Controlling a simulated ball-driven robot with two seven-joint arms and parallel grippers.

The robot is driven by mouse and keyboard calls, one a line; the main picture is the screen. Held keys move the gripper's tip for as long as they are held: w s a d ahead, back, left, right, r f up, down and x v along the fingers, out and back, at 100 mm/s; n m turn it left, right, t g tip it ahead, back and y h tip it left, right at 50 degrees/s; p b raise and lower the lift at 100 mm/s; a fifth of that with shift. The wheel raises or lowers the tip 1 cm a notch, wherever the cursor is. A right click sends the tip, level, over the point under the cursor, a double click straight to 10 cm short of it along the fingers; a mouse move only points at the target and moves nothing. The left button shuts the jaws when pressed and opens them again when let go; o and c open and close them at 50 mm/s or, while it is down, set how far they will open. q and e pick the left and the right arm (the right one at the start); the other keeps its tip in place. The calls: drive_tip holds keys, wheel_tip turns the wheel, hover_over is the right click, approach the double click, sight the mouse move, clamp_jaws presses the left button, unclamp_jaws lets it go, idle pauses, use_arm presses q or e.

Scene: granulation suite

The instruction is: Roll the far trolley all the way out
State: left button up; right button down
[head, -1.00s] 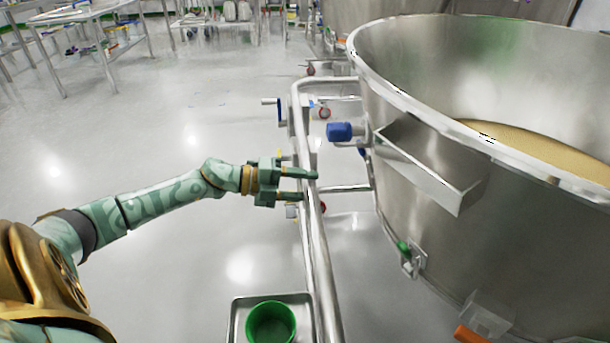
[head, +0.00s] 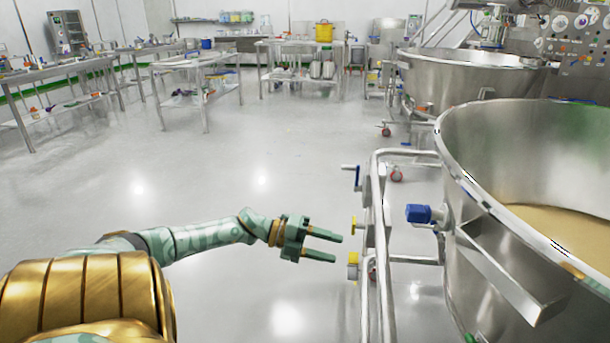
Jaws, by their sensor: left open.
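Two large steel vats on wheeled tubular frames stand on the right. The far trolley's vat (head: 470,77) is at the upper right, with a red caster (head: 386,132) below it. The near vat (head: 520,230) fills the right edge and holds tan powder. The near trolley's upright tube frame (head: 377,215) stands left of its vat. My left gripper (head: 337,248) is open and empty, fingers pointing right. In the picture it is just left of the near frame, with a gap between. My right gripper is not in view.
A blue-handled crank (head: 353,172) and yellow knobs (head: 353,265) stick out left from the near frame. A blue valve (head: 418,213) sits between frame and vat. Steel tables (head: 196,62) stand at the back. The floor on the left and in the middle is clear.

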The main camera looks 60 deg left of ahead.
use_arm(q)
drive_tip(key=p+v, duration=0.1)
drive_tip(key=v, duration=0.3)
drive_tip(key=shift+s+a, duration=0.1)
idle(0.4)
